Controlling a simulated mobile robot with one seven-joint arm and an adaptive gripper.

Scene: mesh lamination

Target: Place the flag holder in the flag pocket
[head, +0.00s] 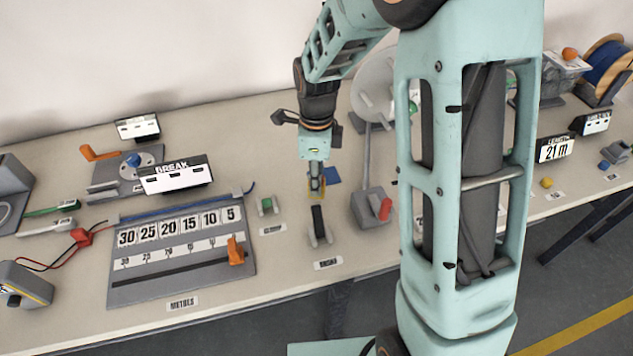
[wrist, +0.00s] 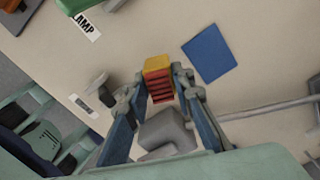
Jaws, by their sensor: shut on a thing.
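My gripper (head: 316,187) is shut on a small block with a yellow top and a ribbed red side (wrist: 159,82), which I take to be the flag holder. In the wrist view it sits between the two fingertips (wrist: 158,90). In the head view it hangs above the table, between the green clamp and the grey stand; its clearance is hard to judge. A flat blue square (head: 332,175) lies close behind the gripper, also in the wrist view (wrist: 209,53). I cannot make out which thing is the flag pocket.
The grey stand (head: 366,208) with a red lever and pole is just right of the gripper. A green clamp (head: 266,206) and a black upright piece (head: 318,222) stand in front. A grey number board (head: 180,283) is at left. My arm hides part of the table.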

